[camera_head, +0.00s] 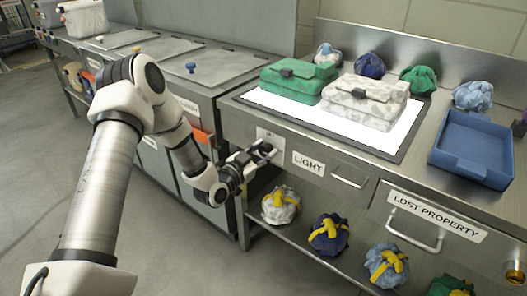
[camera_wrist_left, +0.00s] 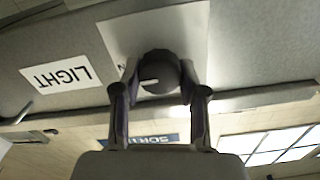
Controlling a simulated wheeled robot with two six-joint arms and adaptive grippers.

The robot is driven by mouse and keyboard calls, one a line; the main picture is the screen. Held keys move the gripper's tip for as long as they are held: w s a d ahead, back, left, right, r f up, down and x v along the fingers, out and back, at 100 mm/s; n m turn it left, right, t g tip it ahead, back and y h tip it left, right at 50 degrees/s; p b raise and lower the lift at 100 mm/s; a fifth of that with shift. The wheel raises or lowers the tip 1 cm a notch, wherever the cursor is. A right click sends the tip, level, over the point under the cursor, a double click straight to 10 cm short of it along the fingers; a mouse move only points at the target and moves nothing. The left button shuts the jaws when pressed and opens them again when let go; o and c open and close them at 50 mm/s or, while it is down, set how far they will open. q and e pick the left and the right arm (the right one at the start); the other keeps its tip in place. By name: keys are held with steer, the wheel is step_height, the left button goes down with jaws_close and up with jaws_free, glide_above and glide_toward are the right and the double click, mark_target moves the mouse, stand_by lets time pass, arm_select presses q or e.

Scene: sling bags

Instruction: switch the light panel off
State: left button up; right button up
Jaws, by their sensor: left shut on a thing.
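The light panel (camera_head: 290,108) is set in the steel counter and glows bright white. A green sling bag (camera_head: 298,82) and a white-and-grey patterned sling bag (camera_head: 362,103) stand on it. My left gripper (camera_head: 262,151) is at the counter's front face, left of the LIGHT label (camera_head: 308,163). In the left wrist view a dark round knob (camera_wrist_left: 160,70) with a pale mark sits on a light plate (camera_wrist_left: 118,35). The fingers of my left gripper (camera_wrist_left: 160,92) are closed on its two sides. My right gripper is out of view.
A blue tray (camera_head: 470,150) stands on the counter at right, above the LOST PROPERTY drawer (camera_head: 437,216). Several bundled bags lie along the counter's back and on the shelf below. Drawer handles (camera_head: 349,180) stick out right of the knob.

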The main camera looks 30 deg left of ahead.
arm_select(q)
steer(key=n+b, duration=0.1)
steer(key=n, duration=0.3)
steer(key=shift+a, duration=0.1)
steer(key=n+b, duration=0.1)
steer(key=n, duration=0.3)
steer(key=shift+a+f+n, duration=0.1)
steer(key=shift+n, duration=0.2)
steer(key=n+b, duration=0.2)
steer(key=n, duration=0.3)
steer(key=shift+f, duration=0.1)
steer(key=shift+a+n+b, duration=0.1)
steer(key=shift+n+b, duration=0.8)
steer(key=shift+n, duration=1)
steer(key=o, duration=1.1)
steer(key=shift+o, duration=0.2)
